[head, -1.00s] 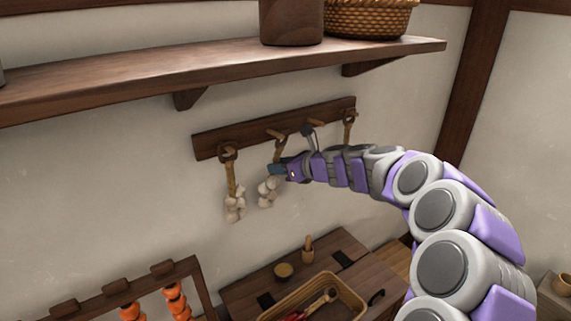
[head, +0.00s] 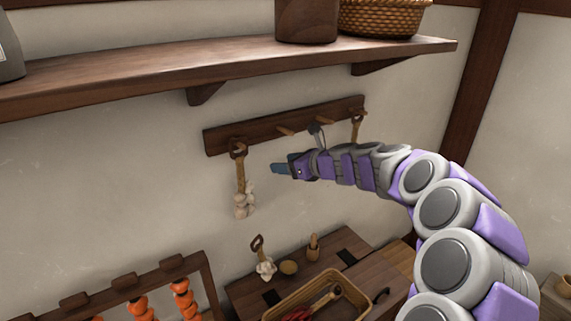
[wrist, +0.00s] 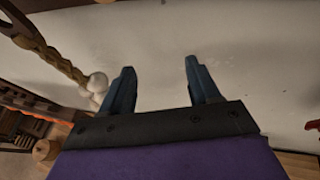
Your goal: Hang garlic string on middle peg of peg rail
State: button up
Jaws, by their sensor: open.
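A garlic string (head: 265,268) with a brown loop at its top is below the peg rail (head: 262,131), at the chest top by a small bowl; I cannot tell if it rests there or is still falling. Another garlic string (head: 241,185) hangs from the left peg; a hanging string beside my jaws shows in the wrist view (wrist: 62,63). A third string (head: 356,128) hangs at the right, its lower part hidden by my arm. The inner pegs (head: 285,131) between them are bare. My gripper (head: 280,168) is open and empty just below the rail; its jaws show apart in the wrist view (wrist: 160,72).
A long shelf (head: 130,80) with a basket (head: 383,18) overhangs the rail. Below stands a wooden chest (head: 345,248) with a bowl (head: 288,267), a wooden vessel (head: 313,247) and a tool basket (head: 350,290). A rack (head: 205,285) with orange strings stands lower left.

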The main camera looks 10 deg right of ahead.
jog(key=v, duration=1.7)
jog(key=s+a+f+n+g+h+b, duration=0.1)
jog(key=s+a+f+n+g+b, duration=0.35)
jog(key=s+a+f+n, duration=0.45)
jog(key=s+a+f+n+g+h+b, duration=0.1)
jog(key=s+a+f+n+g+b, duration=0.45)
jog(key=s+f, duration=0.55)
jog(key=s+d+f+n+g+h+b, duration=0.1)
jog(key=s+d+f+n+h+b, duration=0.2)
jog(key=s+f+n, duration=0.4)
jog(key=s+d+f+n+g+h+b, duration=0.1)
jog(key=s+d+f+n+h+b, duration=0.2)
jog(key=s+f+n, duration=0.4)
jog(key=s+f+b, duration=0.1)
jog(key=s, duration=0.4)
jog(key=shift+s+d+b, duration=0.2)
jog(key=shift+s+b, duration=0.2)
jog(key=shift+a+f, duration=0.1)
